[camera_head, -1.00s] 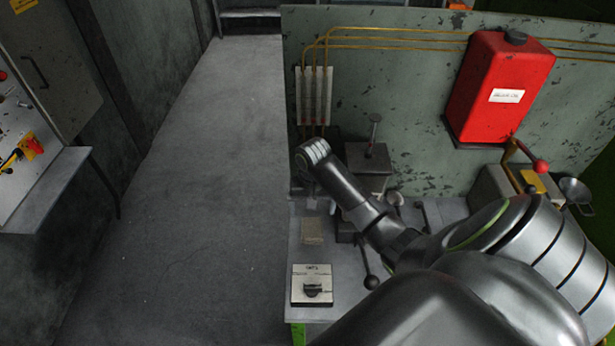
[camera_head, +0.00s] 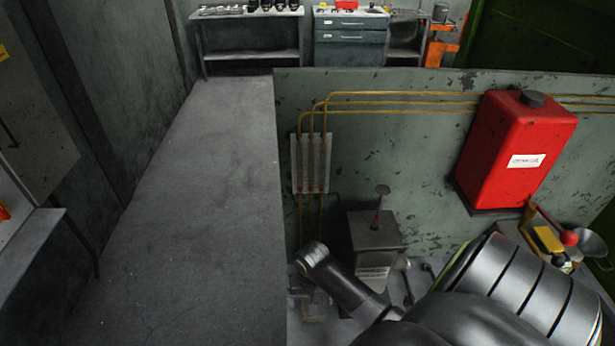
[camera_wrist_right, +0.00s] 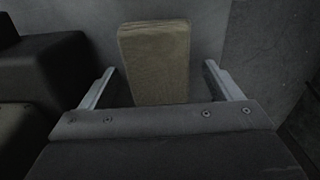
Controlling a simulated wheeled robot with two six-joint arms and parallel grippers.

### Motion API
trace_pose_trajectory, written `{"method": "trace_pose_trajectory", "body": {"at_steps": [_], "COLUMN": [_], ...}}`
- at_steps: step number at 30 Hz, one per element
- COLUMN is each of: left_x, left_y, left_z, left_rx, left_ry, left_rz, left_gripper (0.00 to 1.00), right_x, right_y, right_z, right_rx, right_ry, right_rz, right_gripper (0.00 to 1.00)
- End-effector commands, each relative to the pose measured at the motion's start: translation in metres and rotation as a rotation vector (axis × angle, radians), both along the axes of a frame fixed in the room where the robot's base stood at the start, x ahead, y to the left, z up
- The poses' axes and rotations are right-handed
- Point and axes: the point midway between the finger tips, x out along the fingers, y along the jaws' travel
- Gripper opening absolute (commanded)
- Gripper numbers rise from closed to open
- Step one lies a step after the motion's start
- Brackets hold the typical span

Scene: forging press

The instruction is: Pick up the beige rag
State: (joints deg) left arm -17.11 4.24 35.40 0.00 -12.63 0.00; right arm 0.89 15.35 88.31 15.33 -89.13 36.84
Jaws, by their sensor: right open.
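The beige rag (camera_wrist_right: 154,60) is a folded, roughly rectangular cloth on a grey surface in the right wrist view. It appears between the two fingers of my right gripper (camera_wrist_right: 160,66), with a gap on each side. The gripper is open and not closed on it. How far the fingertips are above the surface I cannot tell. In the head view the rag (camera_head: 314,309) is small and dim near the bottom, just below my right wrist. My left gripper is not in view.
A grey metal block with a knob (camera_head: 374,240) stands beside my right forearm. A red tank (camera_head: 515,150) hangs on the green panel (camera_head: 420,150) behind. A dark block (camera_wrist_right: 62,70) lies left of the gripper. The floor (camera_head: 200,210) at left is clear.

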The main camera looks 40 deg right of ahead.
Motion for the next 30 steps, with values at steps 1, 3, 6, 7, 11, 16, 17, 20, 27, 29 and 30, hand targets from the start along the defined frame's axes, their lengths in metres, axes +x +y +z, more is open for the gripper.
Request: {"method": "trace_pose_trajectory", "body": {"at_steps": [1, 3, 6, 7, 11, 16, 17, 20, 27, 29, 30], "left_x": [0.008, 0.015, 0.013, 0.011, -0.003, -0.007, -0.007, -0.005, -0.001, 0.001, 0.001], "left_y": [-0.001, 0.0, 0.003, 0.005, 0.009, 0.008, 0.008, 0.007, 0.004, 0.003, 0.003], "left_z": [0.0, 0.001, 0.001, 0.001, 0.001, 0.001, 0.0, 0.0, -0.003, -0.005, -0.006], "left_rx": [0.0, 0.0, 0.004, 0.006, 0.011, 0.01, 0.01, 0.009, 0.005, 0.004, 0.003], "left_ry": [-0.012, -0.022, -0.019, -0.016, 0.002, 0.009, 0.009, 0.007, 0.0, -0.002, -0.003], "left_rz": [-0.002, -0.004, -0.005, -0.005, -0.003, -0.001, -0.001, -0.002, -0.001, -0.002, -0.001], "left_gripper": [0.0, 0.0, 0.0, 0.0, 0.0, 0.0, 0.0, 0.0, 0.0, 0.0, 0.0], "right_x": [-0.001, -0.001, -0.001, 0.0, 0.0, 0.0, 0.0, -0.001, 0.001, 0.001, 0.001], "right_y": [0.001, 0.0, 0.0, 0.0, 0.0, 0.0, 0.0, 0.0, -0.001, -0.001, -0.001], "right_z": [-0.001, -0.001, -0.001, 0.0, 0.0, 0.0, -0.001, -0.001, 0.01, 0.017, 0.023], "right_rx": [0.001, 0.001, 0.001, 0.001, 0.0, 0.0, 0.0, 0.0, -0.001, -0.002, -0.002], "right_ry": [0.002, 0.002, 0.002, 0.002, 0.002, 0.002, 0.002, 0.002, 0.0, -0.001, -0.001], "right_rz": [-0.001, 0.0, 0.0, 0.0, 0.0, 0.0, 0.0, -0.001, 0.0, 0.0, 0.0], "right_gripper": [0.85, 0.85, 0.78, 0.74, 0.57, 0.37, 0.37, 0.37, 0.37, 0.37, 0.37]}}
